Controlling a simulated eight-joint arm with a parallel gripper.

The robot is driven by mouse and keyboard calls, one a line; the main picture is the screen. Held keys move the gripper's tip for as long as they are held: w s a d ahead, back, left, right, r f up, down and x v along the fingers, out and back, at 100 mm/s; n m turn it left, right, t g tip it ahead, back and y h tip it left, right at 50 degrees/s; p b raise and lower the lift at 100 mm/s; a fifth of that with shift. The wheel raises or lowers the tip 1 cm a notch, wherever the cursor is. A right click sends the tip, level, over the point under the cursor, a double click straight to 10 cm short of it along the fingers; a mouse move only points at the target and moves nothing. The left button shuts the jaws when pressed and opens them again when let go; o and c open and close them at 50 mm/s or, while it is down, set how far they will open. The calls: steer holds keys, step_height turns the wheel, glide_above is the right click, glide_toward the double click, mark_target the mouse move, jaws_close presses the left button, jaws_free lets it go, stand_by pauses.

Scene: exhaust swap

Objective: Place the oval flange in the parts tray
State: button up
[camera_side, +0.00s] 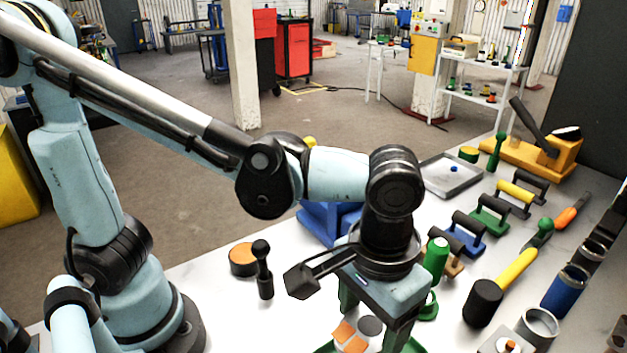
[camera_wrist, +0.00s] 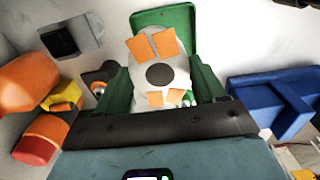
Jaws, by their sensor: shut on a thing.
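The oval flange (camera_wrist: 165,43) looks like a pale plate with orange patches and a dark round centre. In the wrist view it sits between the green fingers of my gripper (camera_wrist: 160,78), which is shut on it. In the side view the flange (camera_side: 349,337) shows low between the fingers of my gripper (camera_side: 372,326), partly hidden by them. A green piece (camera_wrist: 165,18) lies behind or under the flange; I cannot tell whether they touch. The parts tray (camera_side: 437,186), grey and shallow, stands farther back on the table with a small blue thing in it.
Handled blocks (camera_side: 492,213) stand in a row to the right. A yellow-handled mallet (camera_side: 515,270) lies in front of them. A blue block (camera_side: 322,222) stands behind my gripper. An orange-topped round can (camera_side: 243,259) and a dark knobbed tool (camera_side: 264,275) stand to the left.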

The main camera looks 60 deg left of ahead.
mark_target(376, 328)
steer(key=w+f, duration=0.1)
steer(key=w+a, duration=0.1)
steer(key=shift+w+f, duration=0.3)
steer(key=shift+f, duration=2.05)
steer(key=shift+f, duration=0.1)
steer(key=o, duration=1.4)
steer(key=shift+f, duration=0.1)
step_height(376, 328, up, 12)
steer(key=shift+r, duration=0.1)
steer(key=w+a+f+t, duration=0.1)
steer(key=a+t, duration=0.1)
steer(key=a, duration=0.5)
steer(key=a+f+t, duration=0.1)
steer(key=a+t, duration=0.1)
steer(key=a, duration=0.5)
steer(key=w+a+f+t, duration=0.1)
steer(key=a+f+t, duration=0.1)
steer(key=a, duration=0.5)
steer(key=shift+w+f+t, duration=0.1)
steer(key=shift+w+t, duration=0.2)
steer(key=shift+t, duration=0.2)
